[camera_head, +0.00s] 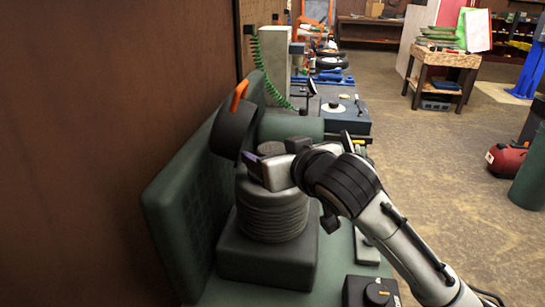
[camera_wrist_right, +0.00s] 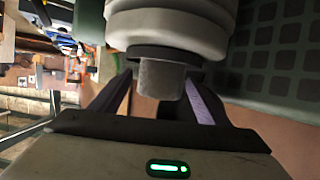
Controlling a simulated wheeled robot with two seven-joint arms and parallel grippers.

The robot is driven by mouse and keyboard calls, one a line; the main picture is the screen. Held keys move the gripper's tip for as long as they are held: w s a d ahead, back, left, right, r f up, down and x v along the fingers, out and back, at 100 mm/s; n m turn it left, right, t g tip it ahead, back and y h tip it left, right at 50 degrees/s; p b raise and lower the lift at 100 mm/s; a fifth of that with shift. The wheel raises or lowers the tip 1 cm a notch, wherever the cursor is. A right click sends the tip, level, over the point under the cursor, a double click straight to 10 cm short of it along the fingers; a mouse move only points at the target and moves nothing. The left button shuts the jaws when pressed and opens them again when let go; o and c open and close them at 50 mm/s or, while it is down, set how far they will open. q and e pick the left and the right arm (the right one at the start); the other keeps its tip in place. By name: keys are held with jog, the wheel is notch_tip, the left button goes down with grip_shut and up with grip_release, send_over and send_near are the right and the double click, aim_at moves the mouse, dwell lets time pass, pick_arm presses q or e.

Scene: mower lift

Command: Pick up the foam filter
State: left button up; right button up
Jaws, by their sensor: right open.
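A short grey cylinder, which looks like the foam filter (camera_head: 270,147), shows above and behind my right gripper in the camera_head view. In the right wrist view the grey filter (camera_wrist_right: 161,78) juts from a dark collar on a pale ribbed body (camera_wrist_right: 168,22). My right gripper (camera_head: 257,166) is open. In the wrist view its two purple-lined fingers stand on either side of the filter; I cannot tell whether they touch it. The gripper hides part of the ribbed cylinder (camera_head: 272,212) in the camera_head view. My left gripper is not in view.
The ribbed cylinder stands on a dark square base (camera_head: 268,258). A dark round cover with an orange handle (camera_head: 239,96) is close behind the gripper. A green padded panel (camera_head: 190,205) stands at the left. A small box with a knob (camera_head: 374,291) lies in front.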

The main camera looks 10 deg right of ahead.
jog(key=c, duration=1.1)
